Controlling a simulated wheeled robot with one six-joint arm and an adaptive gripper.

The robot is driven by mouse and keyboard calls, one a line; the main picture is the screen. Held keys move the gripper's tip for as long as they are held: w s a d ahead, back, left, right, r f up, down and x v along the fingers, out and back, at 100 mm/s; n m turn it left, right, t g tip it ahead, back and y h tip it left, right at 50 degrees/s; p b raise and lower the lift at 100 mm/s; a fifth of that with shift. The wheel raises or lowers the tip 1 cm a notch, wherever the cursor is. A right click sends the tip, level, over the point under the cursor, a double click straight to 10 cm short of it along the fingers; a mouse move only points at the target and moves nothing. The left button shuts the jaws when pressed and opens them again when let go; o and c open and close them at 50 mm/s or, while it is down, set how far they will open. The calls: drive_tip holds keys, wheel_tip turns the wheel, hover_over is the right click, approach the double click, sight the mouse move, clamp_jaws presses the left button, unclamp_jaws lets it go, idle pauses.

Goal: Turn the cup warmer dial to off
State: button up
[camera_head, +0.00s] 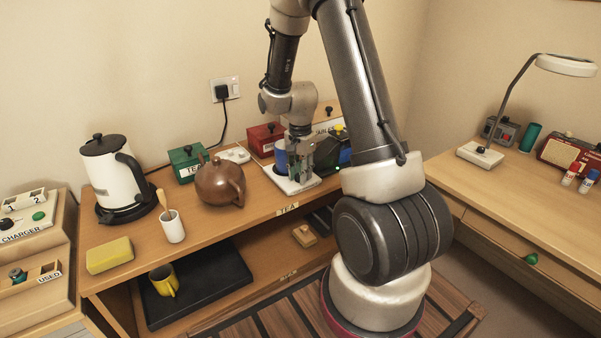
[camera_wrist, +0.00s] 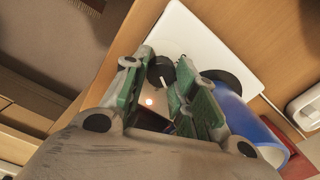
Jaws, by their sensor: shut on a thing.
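The cup warmer (camera_head: 296,186) is a flat white unit on the tea shelf, also seen in the wrist view (camera_wrist: 205,40). Its black dial (camera_wrist: 160,70) sits between my green fingertips in the wrist view. My gripper (camera_head: 301,172) points down over the warmer and is shut on the dial; the gripper also shows in the wrist view (camera_wrist: 158,73). A small lit spot (camera_wrist: 149,101) glows near the dial. A blue cup (camera_head: 280,157) stands beside my fingers, and it shows close to the right finger in the wrist view (camera_wrist: 248,122). The dial's pointer mark cannot be made out.
A brown teapot (camera_head: 220,184), a white kettle (camera_head: 117,172) and a small white cup (camera_head: 172,228) stand left of the warmer. A green box (camera_head: 186,165) and red box (camera_head: 264,140) stand behind. A yellow mug (camera_head: 163,281) is on the lower shelf.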

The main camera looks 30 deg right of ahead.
drive_tip(key=n, duration=0.4)
drive_tip(key=shift+w+n, duration=0.1)
drive_tip(key=shift+n, duration=0.2)
drive_tip(key=n, duration=0.4)
drive_tip(key=shift+n, duration=0.3)
drive_tip(key=n, duration=0.4)
drive_tip(key=shift+a, duration=0.1)
drive_tip(key=shift+n, duration=2.5)
drive_tip(key=o, duration=0.7)
drive_tip(key=shift+o, duration=0.2)
wheel_tip(320, 180, up, 12)
